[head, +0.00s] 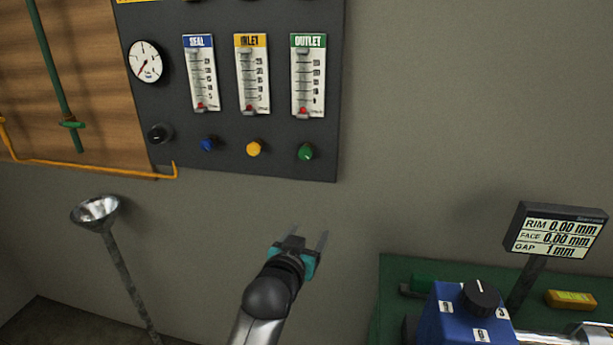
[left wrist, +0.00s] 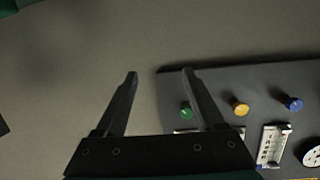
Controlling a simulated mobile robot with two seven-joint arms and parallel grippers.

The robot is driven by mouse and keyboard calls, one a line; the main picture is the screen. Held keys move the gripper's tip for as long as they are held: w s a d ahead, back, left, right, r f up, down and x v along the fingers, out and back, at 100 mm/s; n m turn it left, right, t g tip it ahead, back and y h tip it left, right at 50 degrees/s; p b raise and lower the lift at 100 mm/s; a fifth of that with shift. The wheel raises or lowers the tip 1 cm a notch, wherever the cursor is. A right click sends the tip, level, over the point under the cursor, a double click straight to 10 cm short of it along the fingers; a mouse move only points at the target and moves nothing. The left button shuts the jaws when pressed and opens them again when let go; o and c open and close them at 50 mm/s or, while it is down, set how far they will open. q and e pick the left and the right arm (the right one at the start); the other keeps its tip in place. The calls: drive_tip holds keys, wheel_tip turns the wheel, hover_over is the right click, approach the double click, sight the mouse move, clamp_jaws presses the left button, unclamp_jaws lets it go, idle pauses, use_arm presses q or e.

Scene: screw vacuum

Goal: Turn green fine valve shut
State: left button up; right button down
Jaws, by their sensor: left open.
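The green fine valve (head: 306,152) is a small round knob on the dark panel, below the OUTLET flow meter (head: 308,80). In the left wrist view the green valve (left wrist: 186,109) shows just beside the right finger, with the panel beyond it. My left gripper (head: 307,240) is open and empty, in front of the wall below the panel; in the left wrist view its two fingers (left wrist: 160,75) are spread apart with nothing between them. It is apart from the valve. My right gripper is in neither view.
A yellow knob (head: 254,148) and a blue knob (head: 208,144) sit left of the green valve. A funnel (head: 96,210) stands at lower left. A blue box with a black dial (head: 481,295) and a display (head: 556,236) are at lower right. The wall right of the panel is bare.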

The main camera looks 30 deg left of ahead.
use_arm(q)
drive_tip(key=n+t+y, duration=0.1)
drive_tip(key=t+y, duration=0.1)
approach(305, 155)
drive_tip(key=s, duration=0.4)
drive_tip(key=x, duration=0.5)
drive_tip(key=b+x, duration=0.1)
drive_tip(key=x, duration=0.4)
drive_tip(key=d+b+x, duration=0.1)
drive_tip(key=x, duration=0.3)
drive_tip(key=shift+w+a+r, duration=0.1)
drive_tip(key=shift+w+a, duration=0.05)
drive_tip(key=shift+w, duration=0.35)
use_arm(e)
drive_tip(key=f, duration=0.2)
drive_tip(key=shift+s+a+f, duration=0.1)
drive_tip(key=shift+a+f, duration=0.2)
use_arm(q)
clamp_jaws()
